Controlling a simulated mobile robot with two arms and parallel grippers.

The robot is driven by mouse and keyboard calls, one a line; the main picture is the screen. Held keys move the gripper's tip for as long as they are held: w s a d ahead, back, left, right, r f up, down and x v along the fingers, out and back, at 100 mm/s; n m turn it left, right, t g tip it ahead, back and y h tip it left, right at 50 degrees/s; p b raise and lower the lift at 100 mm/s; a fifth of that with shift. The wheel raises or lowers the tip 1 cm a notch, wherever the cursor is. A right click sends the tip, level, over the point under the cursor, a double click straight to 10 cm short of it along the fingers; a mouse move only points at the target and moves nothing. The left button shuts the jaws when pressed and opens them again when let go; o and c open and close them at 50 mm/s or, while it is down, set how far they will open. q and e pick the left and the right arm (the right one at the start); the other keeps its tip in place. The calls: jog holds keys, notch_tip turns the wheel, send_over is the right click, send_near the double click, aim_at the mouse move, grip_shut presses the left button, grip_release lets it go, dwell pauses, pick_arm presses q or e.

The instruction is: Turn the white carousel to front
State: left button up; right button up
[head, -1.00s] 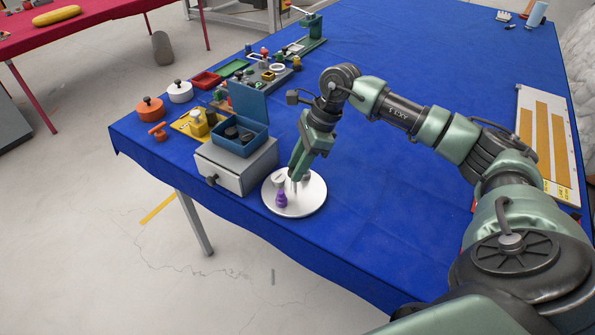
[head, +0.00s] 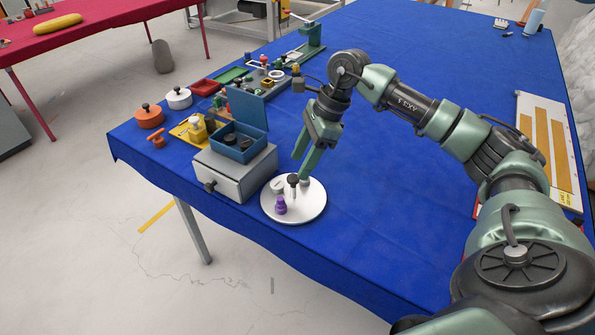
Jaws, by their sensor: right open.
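The white carousel (head: 306,212) is a round white disc on the blue table, near its front edge and just right of a grey drawer box. On it stand a purple bottle (head: 280,206) at the front left, a small whitish item (head: 277,186) at the back left and a dark-topped item (head: 293,182) near the middle. My right gripper (head: 303,168) is open, pointing down over the back of the carousel, with its fingertips close to the items there. I cannot tell whether it touches any. My left gripper is not in view.
The grey drawer box (head: 236,172) with an open blue box (head: 240,140) on top stands directly left of the carousel. Orange and white pots (head: 179,98) and several small items lie farther left and back. The table right of the carousel is clear.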

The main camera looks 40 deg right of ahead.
jog(key=v, duration=0.4)
jog(key=shift+b, duration=0.3)
